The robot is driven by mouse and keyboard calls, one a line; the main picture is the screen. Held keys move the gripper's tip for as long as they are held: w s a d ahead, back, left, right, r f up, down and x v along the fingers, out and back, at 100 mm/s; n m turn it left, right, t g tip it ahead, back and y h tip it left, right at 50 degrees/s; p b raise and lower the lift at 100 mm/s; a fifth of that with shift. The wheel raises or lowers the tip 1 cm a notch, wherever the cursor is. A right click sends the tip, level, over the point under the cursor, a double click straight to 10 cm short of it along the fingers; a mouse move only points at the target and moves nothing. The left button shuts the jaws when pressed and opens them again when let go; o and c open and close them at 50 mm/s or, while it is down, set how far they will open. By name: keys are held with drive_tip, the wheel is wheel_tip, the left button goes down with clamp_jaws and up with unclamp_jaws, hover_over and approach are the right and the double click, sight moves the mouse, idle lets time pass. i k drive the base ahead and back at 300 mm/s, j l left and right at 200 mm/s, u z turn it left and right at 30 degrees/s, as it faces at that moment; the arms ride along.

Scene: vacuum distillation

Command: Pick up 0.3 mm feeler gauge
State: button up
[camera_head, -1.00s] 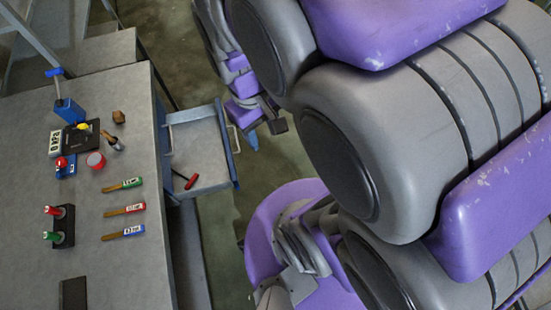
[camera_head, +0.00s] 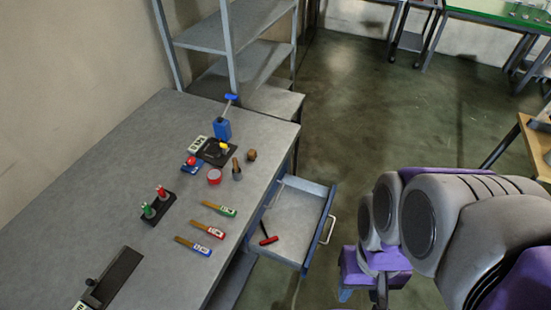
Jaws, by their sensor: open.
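Three flat feeler gauges lie side by side near the right edge of the grey table (camera_head: 125,190): one with a green end (camera_head: 215,208), one with a red end (camera_head: 202,229) and one with a blue end (camera_head: 193,246). Their printed labels are too small to read, so I cannot tell which is 0.3 mm. My gripper (camera_head: 363,292) is at the lower right, beyond the drawer and well away from the gauges. It is open, with nothing seen between its fingers; the picture's bottom edge crops part of it.
An open drawer (camera_head: 324,205) juts from the table's right side and holds a red-handled tool (camera_head: 268,240). A shelf rack (camera_head: 236,78) stands at the back.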

sight(201, 249)
drive_tip(key=i+j+u, duration=0.1)
drive_tip(key=u, duration=1.2)
drive_tip(key=j, duration=0.1)
